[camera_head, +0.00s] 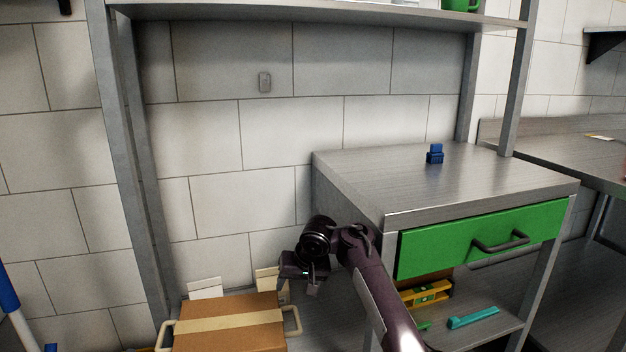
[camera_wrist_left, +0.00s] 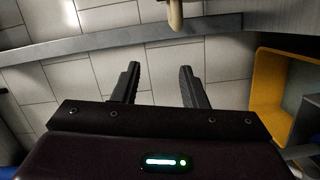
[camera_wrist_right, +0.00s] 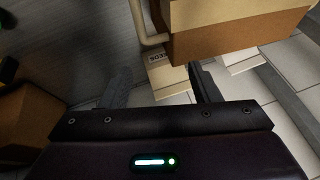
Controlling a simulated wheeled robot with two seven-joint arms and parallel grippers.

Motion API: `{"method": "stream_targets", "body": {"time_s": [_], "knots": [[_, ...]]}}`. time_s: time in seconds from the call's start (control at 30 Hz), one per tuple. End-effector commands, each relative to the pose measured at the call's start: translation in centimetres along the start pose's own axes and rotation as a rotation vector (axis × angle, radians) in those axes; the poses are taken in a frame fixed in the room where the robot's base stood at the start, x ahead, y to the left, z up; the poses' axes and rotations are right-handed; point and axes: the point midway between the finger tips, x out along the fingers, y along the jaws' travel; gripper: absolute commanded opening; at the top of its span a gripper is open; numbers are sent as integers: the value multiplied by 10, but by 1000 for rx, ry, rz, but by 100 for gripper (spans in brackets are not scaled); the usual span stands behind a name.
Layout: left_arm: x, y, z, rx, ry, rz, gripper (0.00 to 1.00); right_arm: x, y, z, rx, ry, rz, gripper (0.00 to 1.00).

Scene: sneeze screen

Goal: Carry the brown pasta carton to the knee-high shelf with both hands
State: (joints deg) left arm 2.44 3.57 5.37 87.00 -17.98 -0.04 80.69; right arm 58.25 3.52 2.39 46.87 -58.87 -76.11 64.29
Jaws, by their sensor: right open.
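The brown pasta carton (camera_head: 228,338) with a tan strip across its top sits low at the bottom of the head view, beside a grey metal surface. It has pale loop handles, one at the left (camera_head: 165,335) and one at the right (camera_head: 293,321). My right gripper (camera_head: 314,287) is just right of and above the right handle, open and empty. The right wrist view shows the carton (camera_wrist_right: 235,40) and handle (camera_wrist_right: 147,25) beyond the open fingers. In the left wrist view my left gripper (camera_wrist_left: 161,85) is open and empty, with a pale rounded piece (camera_wrist_left: 175,14) ahead, perhaps a handle.
A metal cabinet (camera_head: 420,190) with a green drawer (camera_head: 480,238) stands right of my right arm; a blue item (camera_head: 435,154) is on top. A yellow level (camera_head: 428,294) lies below. A rack post (camera_head: 125,170) rises at left. A yellow bin (camera_wrist_left: 268,85) shows in the left wrist view.

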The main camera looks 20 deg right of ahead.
Motion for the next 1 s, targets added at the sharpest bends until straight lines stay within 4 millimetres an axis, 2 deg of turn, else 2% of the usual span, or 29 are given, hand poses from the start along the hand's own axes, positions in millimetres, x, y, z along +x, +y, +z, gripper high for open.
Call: {"method": "stream_targets", "body": {"time_s": [1.0], "knots": [[-1, 52, -12, 0, 0, 0, 39, -30, -7, 0, 0, 0, 0, 56]]}}
